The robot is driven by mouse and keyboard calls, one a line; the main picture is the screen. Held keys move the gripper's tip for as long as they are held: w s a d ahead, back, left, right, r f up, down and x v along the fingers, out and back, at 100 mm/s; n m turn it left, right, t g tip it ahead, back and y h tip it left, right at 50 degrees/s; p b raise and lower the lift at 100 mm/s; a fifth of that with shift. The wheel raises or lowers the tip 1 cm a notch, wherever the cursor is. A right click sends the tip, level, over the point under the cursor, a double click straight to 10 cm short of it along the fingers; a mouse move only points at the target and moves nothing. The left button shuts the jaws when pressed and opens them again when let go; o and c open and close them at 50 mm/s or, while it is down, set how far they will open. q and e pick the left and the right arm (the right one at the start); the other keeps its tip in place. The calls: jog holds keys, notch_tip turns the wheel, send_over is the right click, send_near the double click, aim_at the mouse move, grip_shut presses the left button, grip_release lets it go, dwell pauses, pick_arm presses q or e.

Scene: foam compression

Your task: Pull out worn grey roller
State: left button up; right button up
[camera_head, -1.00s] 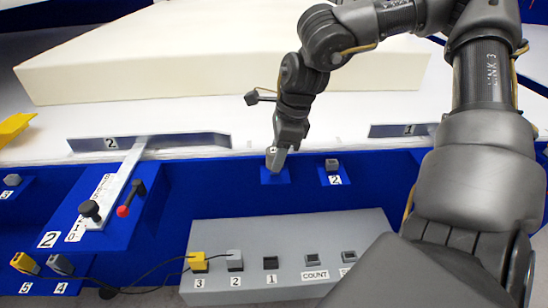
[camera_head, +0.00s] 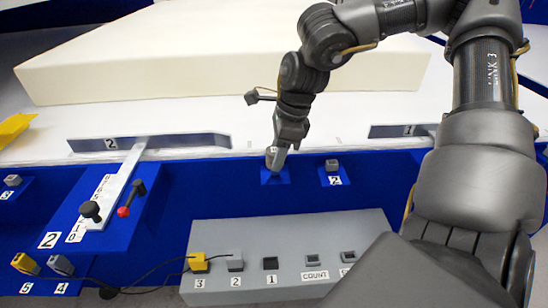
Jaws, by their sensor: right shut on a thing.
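My right gripper (camera_head: 274,160) reaches down from the upper right to a small raised blue pad (camera_head: 268,179) on the front of the blue frame. It is shut on a small grey piece at that pad. The fingers hide most of this piece, so I cannot tell whether it is the worn grey roller. A similar small grey block (camera_head: 332,164) sits to the right on another blue pad labelled 2. My left gripper is not in view.
A large cream foam slab (camera_head: 200,60) lies on the white bed behind. A grey box (camera_head: 290,240) with several numbered sockets and a COUNT button stands in front. A lever with a red knob (camera_head: 123,211) is at the left. Black cables cross the lower left.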

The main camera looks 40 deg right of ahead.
jog(key=shift+a+p+v, duration=0.1)
jog(key=shift+p+v, duration=0.25)
jog(key=shift+v, duration=0.25)
jog(key=shift+a+p+v, duration=0.15)
jog(key=shift+p+v, duration=0.2)
jog(key=shift+v, duration=0.25)
jog(key=shift+w+r+p, duration=0.15)
jog(key=shift+r+p, duration=1.35)
jog(key=shift+r, duration=1)
